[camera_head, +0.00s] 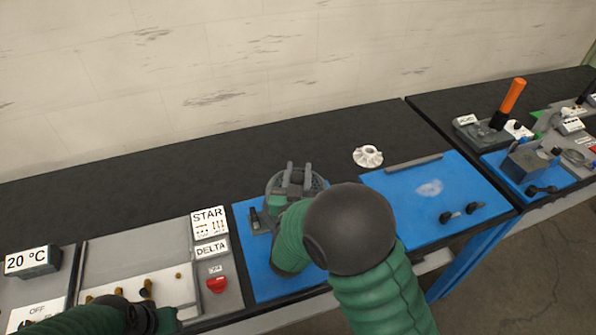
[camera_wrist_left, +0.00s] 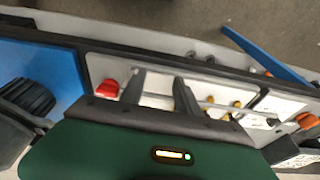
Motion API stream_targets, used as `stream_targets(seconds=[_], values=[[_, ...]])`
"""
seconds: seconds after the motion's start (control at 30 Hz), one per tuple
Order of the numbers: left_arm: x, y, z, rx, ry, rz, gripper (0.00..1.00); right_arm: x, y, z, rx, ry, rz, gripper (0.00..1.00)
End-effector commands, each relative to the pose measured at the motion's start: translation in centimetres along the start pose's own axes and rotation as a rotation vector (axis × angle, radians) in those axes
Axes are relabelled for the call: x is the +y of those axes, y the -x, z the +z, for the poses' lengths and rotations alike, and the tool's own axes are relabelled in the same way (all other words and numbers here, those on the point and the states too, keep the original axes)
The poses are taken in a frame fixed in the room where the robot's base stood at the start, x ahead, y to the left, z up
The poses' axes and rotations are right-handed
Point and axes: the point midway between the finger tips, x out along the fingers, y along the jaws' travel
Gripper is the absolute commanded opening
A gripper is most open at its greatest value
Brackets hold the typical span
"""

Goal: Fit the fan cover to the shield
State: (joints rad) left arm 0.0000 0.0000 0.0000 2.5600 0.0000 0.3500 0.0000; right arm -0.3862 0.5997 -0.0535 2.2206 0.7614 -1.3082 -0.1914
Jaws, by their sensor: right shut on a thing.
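My right gripper (camera_head: 298,173) is over the left blue mat and shut on a dark grey round part with a grille-like rim, which looks like the fan cover (camera_head: 320,184). My green right arm hides much of it. I cannot make out the shield apart from it, or whether the two touch. My left gripper (camera_wrist_left: 158,78) is open and empty in the left wrist view, its two fingers apart above the switch panel. In the head view only part of the left arm shows at the bottom left.
A white fan wheel (camera_head: 368,156) lies on the black bench behind the mats. A panel with a red knob (camera_head: 217,284) stands left. The black bench top behind is mostly clear.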

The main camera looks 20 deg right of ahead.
Motion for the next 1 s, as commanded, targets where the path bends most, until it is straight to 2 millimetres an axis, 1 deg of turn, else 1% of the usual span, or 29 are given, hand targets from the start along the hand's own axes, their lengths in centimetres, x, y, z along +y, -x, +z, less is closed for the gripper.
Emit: stream_targets(seconds=[0.63,0.67,0.83,0.87,1.0], values=[[0.0,-1.4,0.3,0.000,0.000,0.000,0.38,0.0,0.0,1.6,0.003,-0.001,0.000,0.00],[0.0,-1.4,0.3,0.000,0.000,0.000,0.38,0.0,0.0,1.5,0.003,-0.001,0.000,0.34],[0.0,-1.3,0.3,0.000,0.000,0.000,0.38,0.0,0.0,1.5,0.002,-0.001,0.000,0.56],[0.0,-1.3,0.3,0.000,0.000,0.000,0.38,0.0,0.0,1.5,0.002,-0.001,0.000,0.58],[0.0,-1.3,0.3,0.000,0.000,0.000,0.38,0.0,0.0,1.5,0.001,0.000,0.000,0.58]])
